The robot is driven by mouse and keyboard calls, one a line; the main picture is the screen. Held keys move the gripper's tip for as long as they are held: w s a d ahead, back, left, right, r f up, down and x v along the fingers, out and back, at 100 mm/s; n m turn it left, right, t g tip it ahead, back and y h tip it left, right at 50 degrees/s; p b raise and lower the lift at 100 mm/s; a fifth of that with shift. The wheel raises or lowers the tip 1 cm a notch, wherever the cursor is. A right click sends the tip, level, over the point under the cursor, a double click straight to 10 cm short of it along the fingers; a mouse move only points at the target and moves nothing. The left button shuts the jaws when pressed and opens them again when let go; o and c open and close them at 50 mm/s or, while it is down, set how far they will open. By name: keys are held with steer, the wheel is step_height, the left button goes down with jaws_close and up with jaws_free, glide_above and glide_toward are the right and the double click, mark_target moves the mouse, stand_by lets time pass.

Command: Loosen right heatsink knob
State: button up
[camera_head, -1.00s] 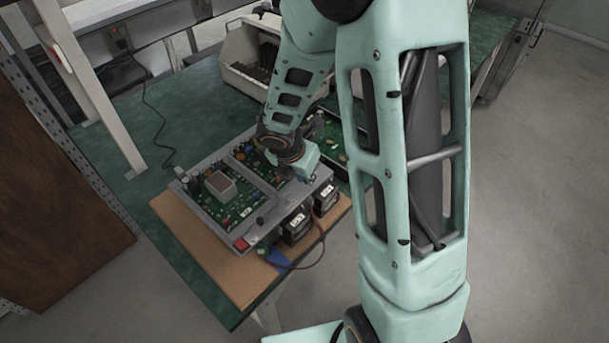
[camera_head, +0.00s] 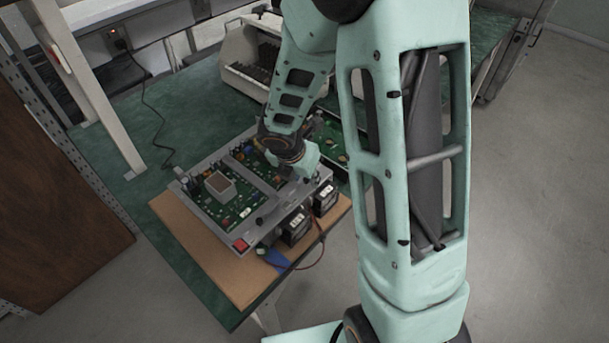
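A grey-framed device with green circuit boards (camera_head: 240,207) lies on a brown board (camera_head: 183,228) on the green table. A square heatsink block (camera_head: 220,186) stands on its left circuit board. My gripper (camera_head: 300,175) is over the right part of the device, at its right rear side. The gripper's fingertips are too small and dark to show whether it is open or shut. The right heatsink knob cannot be made out; that area is hidden by my gripper and wrist.
Two black modules (camera_head: 296,226) with a red cable (camera_head: 318,255) sit along the device's front right side. A red switch (camera_head: 240,244) is at the near corner. Another green circuit board (camera_head: 340,133) lies behind my wrist. A beige bin (camera_head: 250,60) stands at the back.

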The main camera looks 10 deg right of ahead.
steer(key=v, duration=1.2)
